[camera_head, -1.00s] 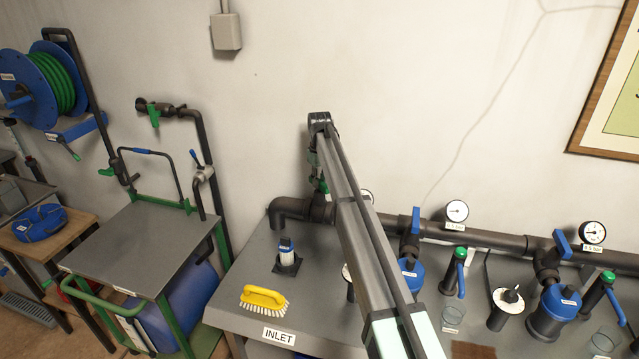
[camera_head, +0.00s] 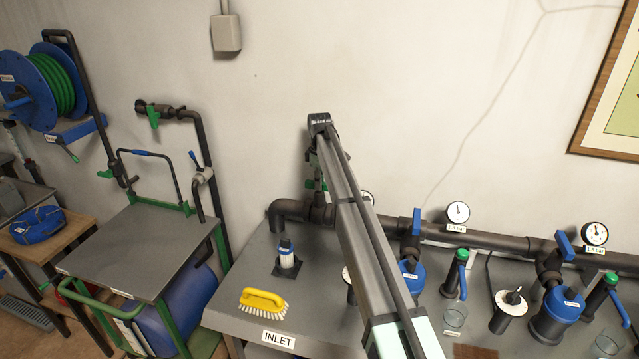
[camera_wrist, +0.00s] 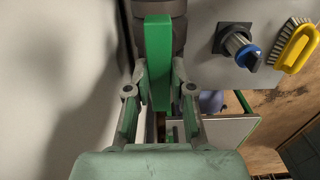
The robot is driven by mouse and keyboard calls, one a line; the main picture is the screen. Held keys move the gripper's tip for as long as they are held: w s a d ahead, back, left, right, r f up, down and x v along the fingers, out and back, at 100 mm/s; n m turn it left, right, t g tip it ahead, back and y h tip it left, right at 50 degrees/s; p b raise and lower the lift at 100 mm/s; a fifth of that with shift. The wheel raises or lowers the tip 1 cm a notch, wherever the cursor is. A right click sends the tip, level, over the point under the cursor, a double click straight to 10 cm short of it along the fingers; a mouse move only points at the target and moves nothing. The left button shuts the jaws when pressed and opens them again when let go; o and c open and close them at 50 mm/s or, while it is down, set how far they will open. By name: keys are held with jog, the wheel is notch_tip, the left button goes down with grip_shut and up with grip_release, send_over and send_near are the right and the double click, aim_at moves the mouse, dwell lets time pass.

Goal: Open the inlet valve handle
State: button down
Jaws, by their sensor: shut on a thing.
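The inlet valve handle is a long green lever (camera_wrist: 157,62) on a dark pipe fitting, seen in the wrist view. My gripper (camera_wrist: 159,78) is shut on it, with one finger at each side of the lever. In the head view a small piece of green (camera_head: 323,186) shows beside my arm above the dark inlet pipe (camera_head: 290,207). My arm hides most of the valve and the gripper there. The white INLET label (camera_head: 278,338) is on the bench's front edge.
On the bench are a yellow brush (camera_head: 263,301) and a blue-and-white cylinder on a black base (camera_head: 286,256). Blue filters (camera_head: 553,314), gauges (camera_head: 458,212) and smaller valves stand along the manifold at right. The wall is close behind the pipe.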

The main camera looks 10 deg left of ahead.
dwell(0.4)
jog(key=c, duration=1)
grip_release()
notch_tip(320, 180, up, 12)
notch_tip(320, 180, up, 3)
jog(key=shift+p, duration=0.9)
